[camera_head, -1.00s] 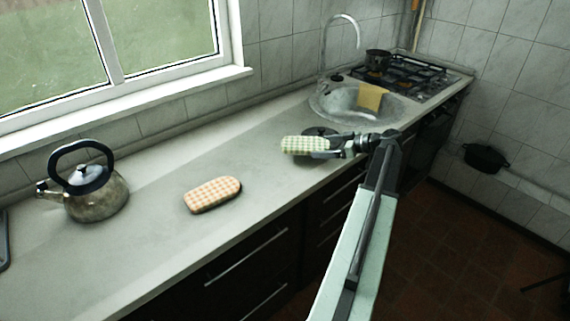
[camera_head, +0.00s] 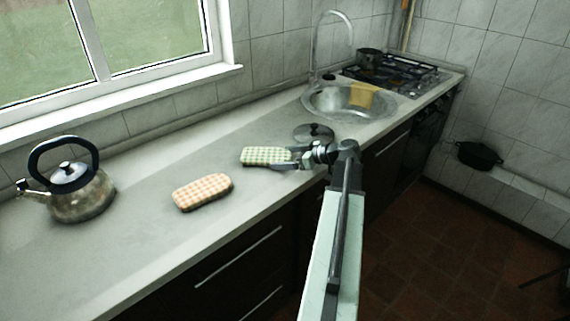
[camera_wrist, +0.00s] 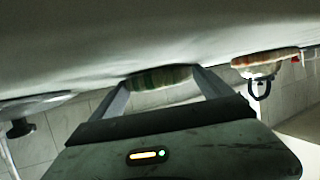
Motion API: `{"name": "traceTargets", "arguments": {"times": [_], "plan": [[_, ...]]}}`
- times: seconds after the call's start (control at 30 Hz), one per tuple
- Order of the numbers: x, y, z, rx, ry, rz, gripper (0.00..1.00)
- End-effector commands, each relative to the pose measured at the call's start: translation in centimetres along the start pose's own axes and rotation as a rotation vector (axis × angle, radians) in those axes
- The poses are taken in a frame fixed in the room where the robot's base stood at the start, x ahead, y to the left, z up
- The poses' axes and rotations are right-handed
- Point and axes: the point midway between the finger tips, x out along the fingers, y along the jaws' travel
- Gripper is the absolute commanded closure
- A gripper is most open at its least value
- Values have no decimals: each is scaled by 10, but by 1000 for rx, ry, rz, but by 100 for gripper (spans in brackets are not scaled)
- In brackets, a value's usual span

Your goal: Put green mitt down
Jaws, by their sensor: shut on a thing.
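The green checked mitt (camera_head: 264,155) is held at one end by my gripper (camera_head: 284,161), low over the middle of the worktop. In the wrist view the mitt (camera_wrist: 160,78) sits between the two fingertips (camera_wrist: 160,86), close to the worktop surface. I cannot tell whether it touches the worktop. An orange checked mitt (camera_head: 202,192) lies on the worktop to the left and nearer; it also shows in the wrist view (camera_wrist: 266,60).
A metal kettle (camera_head: 80,197) stands at the left. A pot lid (camera_head: 313,133) lies just behind my gripper. The sink (camera_head: 335,102), with a yellow cloth (camera_head: 362,94), and the stove (camera_head: 395,75) lie beyond. Bare worktop (camera_head: 135,250) is in front of the kettle.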

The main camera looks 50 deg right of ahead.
Motion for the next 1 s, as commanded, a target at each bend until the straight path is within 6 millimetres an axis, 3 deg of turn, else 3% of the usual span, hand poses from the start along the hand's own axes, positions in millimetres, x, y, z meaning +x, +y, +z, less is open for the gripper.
{"name": "traceTargets", "arguments": {"times": [0.23, 0.27, 0.3, 0.73, 1.0], "plan": [[1, 0, 1, -1, -1, -2, 51], [1, -1, 1, -1, -1, -2, 8], [1, -1, 0, -1, -1, -2, 0], [-3, -1, -5, -1, -2, -2, 0], [-65, 0, -7, 1, -1, 1, 0]]}}
